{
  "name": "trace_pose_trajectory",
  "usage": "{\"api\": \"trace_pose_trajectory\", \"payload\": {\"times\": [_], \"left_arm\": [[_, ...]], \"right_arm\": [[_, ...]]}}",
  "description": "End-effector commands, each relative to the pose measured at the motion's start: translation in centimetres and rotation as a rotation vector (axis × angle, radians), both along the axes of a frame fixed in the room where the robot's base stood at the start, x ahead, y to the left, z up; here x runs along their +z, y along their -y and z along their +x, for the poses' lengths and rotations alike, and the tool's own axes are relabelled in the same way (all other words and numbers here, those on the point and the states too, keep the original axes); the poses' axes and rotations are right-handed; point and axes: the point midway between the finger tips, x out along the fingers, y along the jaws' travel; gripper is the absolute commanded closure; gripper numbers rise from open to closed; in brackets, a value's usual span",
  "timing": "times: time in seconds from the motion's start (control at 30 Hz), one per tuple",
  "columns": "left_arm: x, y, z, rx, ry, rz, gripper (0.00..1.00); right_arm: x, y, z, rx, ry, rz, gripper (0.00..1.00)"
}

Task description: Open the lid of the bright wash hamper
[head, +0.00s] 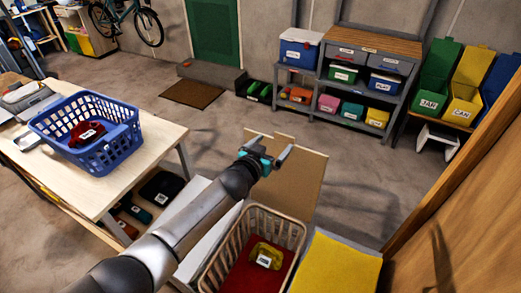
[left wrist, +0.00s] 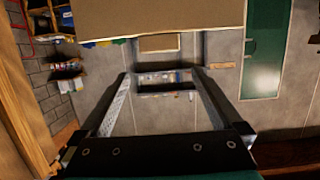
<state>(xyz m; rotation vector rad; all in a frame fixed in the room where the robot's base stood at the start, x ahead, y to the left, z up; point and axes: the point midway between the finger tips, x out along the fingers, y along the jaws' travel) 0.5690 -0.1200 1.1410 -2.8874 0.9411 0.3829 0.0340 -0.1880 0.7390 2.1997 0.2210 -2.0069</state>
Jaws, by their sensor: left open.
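A tan slatted hamper (head: 225,262) stands open at the bottom centre of the head view, with a red inside and a labelled yellow cloth (head: 266,255). Its label is too small to read. A tan panel (head: 305,185), seemingly its raised lid, stands behind it. A flat yellow top (head: 338,262) lies to its right; I cannot tell which is the bright wash hamper. My left gripper (head: 268,148) is open and empty, by the tan panel's upper left. In the left wrist view the open fingers (left wrist: 162,76) hold nothing and a tan panel (left wrist: 160,15) shows above. My right gripper is unseen.
A table (head: 165,142) with a blue basket (head: 125,150) stands at left. A white surface (head: 207,218) lies left of the hamper. Shelves (head: 350,65) with bins stand at the back, a brown wooden panel (head: 470,210) at right. The middle floor is clear.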

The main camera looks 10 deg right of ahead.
Motion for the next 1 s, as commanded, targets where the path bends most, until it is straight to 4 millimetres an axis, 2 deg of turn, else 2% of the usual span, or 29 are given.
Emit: {"api": "trace_pose_trajectory", "payload": {"times": [0.2,0.6,1.0], "left_arm": [[0.8,-1.5,-1.9,0.0,0.0,0.0,0.0],[1.7,-3.7,-5.0,0.0,0.002,-0.002,0.0],[2.0,-4.1,-5.7,-0.001,0.002,-0.002,0.0]], "right_arm": [[1.1,0.0,0.1,0.0,0.001,0.0,0.14],[1.4,0.0,0.1,0.0,0.001,-0.001,0.14],[1.4,0.0,0.1,0.0,0.001,-0.001,0.14]]}}
